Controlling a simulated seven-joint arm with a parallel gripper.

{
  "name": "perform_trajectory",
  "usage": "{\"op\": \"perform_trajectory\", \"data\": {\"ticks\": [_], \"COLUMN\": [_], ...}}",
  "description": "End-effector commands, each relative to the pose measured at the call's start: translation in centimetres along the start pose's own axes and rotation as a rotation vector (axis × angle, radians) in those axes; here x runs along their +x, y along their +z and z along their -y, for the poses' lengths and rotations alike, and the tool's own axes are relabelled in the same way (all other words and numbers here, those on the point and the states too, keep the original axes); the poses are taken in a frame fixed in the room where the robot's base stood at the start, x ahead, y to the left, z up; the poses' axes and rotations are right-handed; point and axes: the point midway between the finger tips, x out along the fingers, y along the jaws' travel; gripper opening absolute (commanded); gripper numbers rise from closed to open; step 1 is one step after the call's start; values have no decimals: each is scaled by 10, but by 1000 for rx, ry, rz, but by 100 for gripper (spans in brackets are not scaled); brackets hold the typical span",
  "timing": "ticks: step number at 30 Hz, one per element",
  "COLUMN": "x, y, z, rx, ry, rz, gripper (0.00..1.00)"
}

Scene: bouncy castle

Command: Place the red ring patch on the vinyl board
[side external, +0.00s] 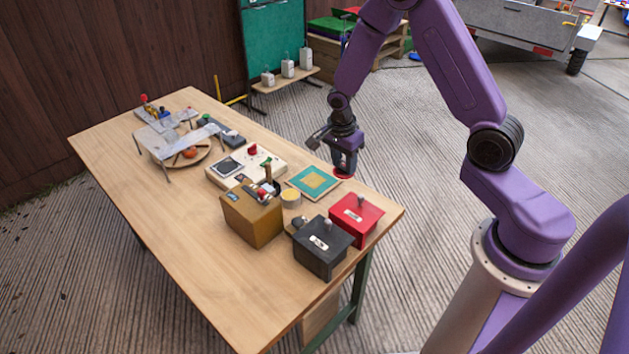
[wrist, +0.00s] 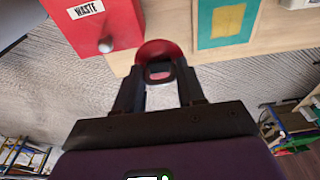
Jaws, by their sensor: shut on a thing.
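The red ring patch (side external: 343,174) is at the tips of my gripper (side external: 345,164), which is shut on it. In the wrist view the red ring patch (wrist: 157,47) shows as a curved red rim beyond the fingertips (wrist: 160,76); part of it is hidden by them. The vinyl board (side external: 301,182), teal with a yellow square in its middle, lies flat on the table beside the gripper. The vinyl board (wrist: 205,29) is right of the patch in the wrist view. The patch is near the table's edge; I cannot tell its exact height.
A red box (side external: 356,218), labelled WASTE in the wrist view, stands near the board. A dark grey box (side external: 322,247), a brown box (side external: 253,217) and a small yellow round tin (side external: 291,200) are close by. A white panel device (side external: 246,166) lies behind. The table's (side external: 180,255) front left is bare.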

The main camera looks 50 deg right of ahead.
Motion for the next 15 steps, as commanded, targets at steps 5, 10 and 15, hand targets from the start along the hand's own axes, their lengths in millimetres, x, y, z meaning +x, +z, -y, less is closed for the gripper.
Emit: {"op": "perform_trajectory", "data": {"ticks": [5,10,15], "x": [-4,6,19], "y": [-2,-4,-7], "z": [-1,20,47], "rx": [-4,-3,-2], "ry": [-1,-1,-1], "rz": [0,1,0], "gripper": [9,9,9]}}
